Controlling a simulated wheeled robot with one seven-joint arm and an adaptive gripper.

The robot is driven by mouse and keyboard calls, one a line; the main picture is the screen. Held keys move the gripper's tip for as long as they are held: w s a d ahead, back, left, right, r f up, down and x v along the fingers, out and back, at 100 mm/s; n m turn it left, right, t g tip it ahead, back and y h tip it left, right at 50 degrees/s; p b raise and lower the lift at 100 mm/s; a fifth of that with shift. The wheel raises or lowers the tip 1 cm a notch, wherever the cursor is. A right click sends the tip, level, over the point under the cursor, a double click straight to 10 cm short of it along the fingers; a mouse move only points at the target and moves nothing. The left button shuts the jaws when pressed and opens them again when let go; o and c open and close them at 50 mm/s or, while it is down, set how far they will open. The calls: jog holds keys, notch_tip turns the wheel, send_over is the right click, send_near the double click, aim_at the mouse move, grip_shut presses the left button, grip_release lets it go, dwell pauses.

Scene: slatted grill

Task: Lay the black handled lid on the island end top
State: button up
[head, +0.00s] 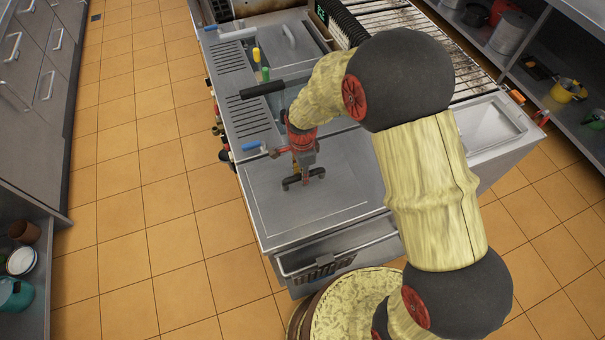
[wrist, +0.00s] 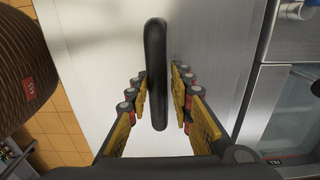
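The black handled lid is a flat grey metal panel (head: 270,208) with a black bar handle. In the head view it appears flat over the island end top (head: 262,235), its pale outline just inside the top's edges. I cannot tell whether any gap is under it. In the wrist view the black handle (wrist: 156,60) runs upright through the middle. My gripper (head: 303,178) points down at the handle. In the wrist view its fingers (wrist: 159,88) stand on both sides of the handle, with narrow gaps showing, so it looks open around it.
Another black bar (head: 262,89) lies over the counter farther back. Bottles with green and yellow tops (head: 262,66) stand near it. A slatted grill (head: 390,30) is at the back right, and a sink basin (head: 490,122) at the right. Tiled floor (head: 150,200) is clear at left.

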jog(key=o, duration=0.3)
jog(key=shift+o, duration=0.2)
notch_tip(320, 180, up, 12)
dwell(0.6)
jog(key=shift+w, duration=0.1)
